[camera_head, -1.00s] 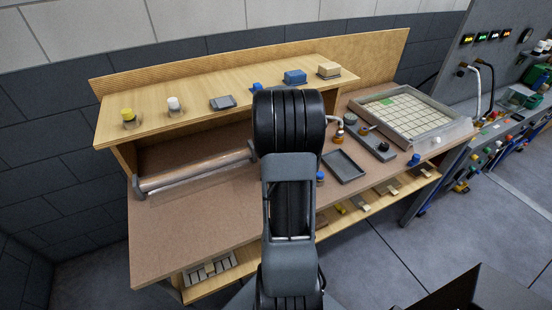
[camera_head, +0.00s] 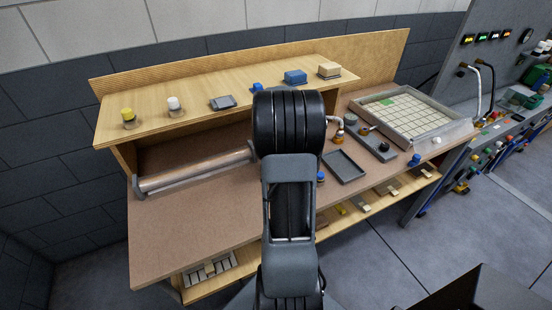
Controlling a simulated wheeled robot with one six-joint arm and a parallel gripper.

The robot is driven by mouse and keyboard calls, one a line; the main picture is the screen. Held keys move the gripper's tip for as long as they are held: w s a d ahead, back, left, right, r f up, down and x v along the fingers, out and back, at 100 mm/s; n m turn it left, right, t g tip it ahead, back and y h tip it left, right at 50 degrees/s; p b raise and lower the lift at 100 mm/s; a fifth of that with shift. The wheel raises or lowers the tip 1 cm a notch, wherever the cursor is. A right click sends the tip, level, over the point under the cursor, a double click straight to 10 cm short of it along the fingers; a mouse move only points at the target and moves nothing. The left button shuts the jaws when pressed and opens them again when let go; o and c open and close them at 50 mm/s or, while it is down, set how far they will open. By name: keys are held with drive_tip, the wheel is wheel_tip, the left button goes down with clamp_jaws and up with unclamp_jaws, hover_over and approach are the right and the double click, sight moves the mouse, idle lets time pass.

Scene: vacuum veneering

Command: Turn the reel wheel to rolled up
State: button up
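The reel (camera_head: 195,172) is a long pale brown roller lying at a slant on the left part of the bench, under the raised shelf. A dark end bracket (camera_head: 137,188) holds its left end. Its right end runs up to my dark arm, which stands in the middle of the picture and covers what is there. I cannot make out the reel wheel; it may be hidden behind my arm. My gripper does not show; only thick arm links are in view.
The raised shelf (camera_head: 190,95) carries several small items. Right of my arm are an empty dark tray (camera_head: 343,166), a unit with knobs and a framed grid bed (camera_head: 410,112). A control panel (camera_head: 490,150) stands at far right. The front left benchtop (camera_head: 190,225) is clear.

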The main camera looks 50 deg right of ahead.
drive_tip(key=shift+w+r, duration=0.1)
drive_tip(key=shift+r, duration=0.05)
idle(0.4)
drive_tip(key=o, duration=0.9)
